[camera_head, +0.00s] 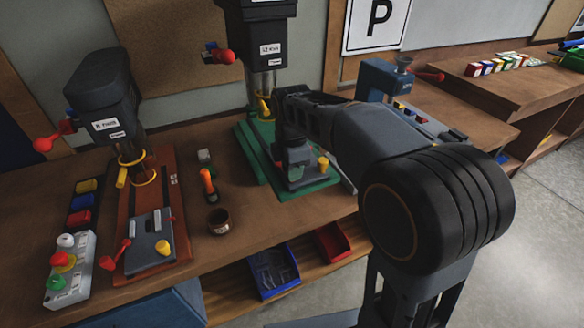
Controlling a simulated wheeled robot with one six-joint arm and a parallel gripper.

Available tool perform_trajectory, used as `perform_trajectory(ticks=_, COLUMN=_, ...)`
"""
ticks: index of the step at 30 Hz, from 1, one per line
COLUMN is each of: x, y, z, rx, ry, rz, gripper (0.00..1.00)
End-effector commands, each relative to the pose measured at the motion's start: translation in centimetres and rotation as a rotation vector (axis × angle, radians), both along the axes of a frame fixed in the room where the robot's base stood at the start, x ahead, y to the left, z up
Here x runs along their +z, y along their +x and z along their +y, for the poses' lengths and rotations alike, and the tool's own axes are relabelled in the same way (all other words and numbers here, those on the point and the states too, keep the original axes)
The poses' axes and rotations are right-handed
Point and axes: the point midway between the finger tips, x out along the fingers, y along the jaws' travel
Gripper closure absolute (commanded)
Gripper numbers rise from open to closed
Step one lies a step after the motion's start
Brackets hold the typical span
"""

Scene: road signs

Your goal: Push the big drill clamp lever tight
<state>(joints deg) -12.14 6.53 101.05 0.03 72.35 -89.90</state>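The larger drill press (266,50) stands at the back middle on a green base (250,150). A grey clamp block (312,174) with a yellow knob (323,163) sits on that base. A small reddish bit, possibly the clamp lever (278,165), shows at the block's left edge; most of the lever is hidden. My gripper (292,150) is over this clamp, at the end of my dark arm coming from the right. The fingers are dark and small against the clamp, so I cannot tell their opening or whether they touch the lever.
A smaller drill press (103,85) on a brown base stands at the left, with its own clamp plate (150,243) and red lever (115,255). An orange-handled tool (208,186) and a round cup (219,221) lie between the drills. A button box (70,272) is front left.

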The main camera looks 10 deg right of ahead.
Motion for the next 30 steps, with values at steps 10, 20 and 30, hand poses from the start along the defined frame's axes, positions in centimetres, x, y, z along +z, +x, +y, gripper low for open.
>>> perform_trajectory(ticks=10, x=0.0, y=0.0, z=-0.1, rx=-0.002, ry=-0.001, rz=0.000, gripper=0.47)
perform_trajectory(ticks=20, x=1.5, y=0.1, z=0.0, rx=-0.002, ry=-0.001, rz=-0.002, gripper=0.47)
perform_trajectory(ticks=30, x=8.3, y=0.0, z=0.0, rx=-0.002, ry=0.000, rz=-0.003, gripper=0.47)
